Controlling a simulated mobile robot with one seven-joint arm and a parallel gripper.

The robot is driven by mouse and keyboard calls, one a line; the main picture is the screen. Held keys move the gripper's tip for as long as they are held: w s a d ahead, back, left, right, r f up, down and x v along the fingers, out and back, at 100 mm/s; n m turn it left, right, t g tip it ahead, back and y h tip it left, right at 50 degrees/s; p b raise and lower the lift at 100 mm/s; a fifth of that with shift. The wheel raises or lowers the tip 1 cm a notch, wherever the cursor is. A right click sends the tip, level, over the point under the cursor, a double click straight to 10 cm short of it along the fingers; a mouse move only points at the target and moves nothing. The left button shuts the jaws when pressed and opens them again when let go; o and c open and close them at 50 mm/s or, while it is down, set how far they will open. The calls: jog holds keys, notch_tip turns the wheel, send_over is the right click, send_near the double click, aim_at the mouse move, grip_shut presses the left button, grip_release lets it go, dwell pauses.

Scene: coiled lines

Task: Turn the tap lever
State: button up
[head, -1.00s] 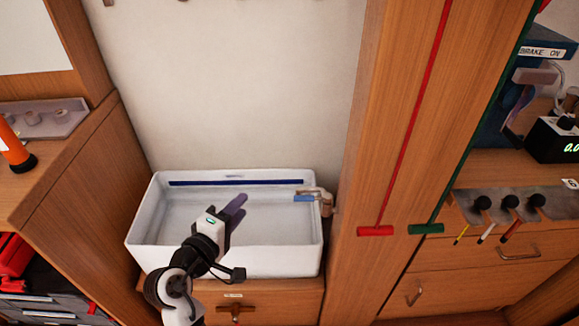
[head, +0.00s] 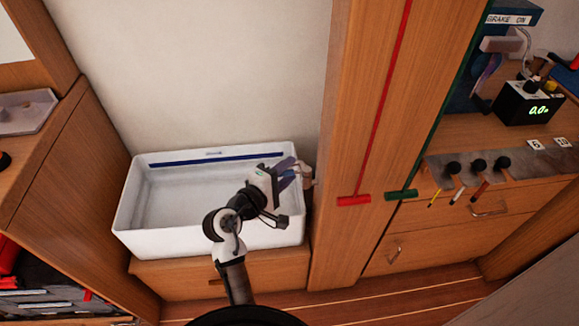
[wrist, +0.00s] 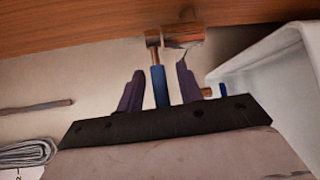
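The tap (head: 307,174) is a copper-coloured fitting at the right end of the white basin (head: 134,205), mostly behind my gripper in the head view. In the wrist view the tap body (wrist: 182,36) is at the top, against a wooden surface. Its blue lever (wrist: 159,86) points down between my two purple fingers. My gripper (wrist: 159,84) is open, with a finger on each side of the lever and gaps visible on both sides. In the head view my gripper (head: 284,168) is over the basin's right end.
A wooden post (head: 345,110) stands just right of the tap. A red T-handle (head: 354,200) and a green T-handle (head: 401,194) hang on lines there. A wooden cabinet (head: 75,190) borders the basin's left. The rest of the basin is clear.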

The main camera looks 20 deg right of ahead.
jog(key=shift+w+d+f, duration=0.15)
jog(key=shift+w+d, duration=0.2)
jog(key=shift+d, duration=0.25)
grip_shut()
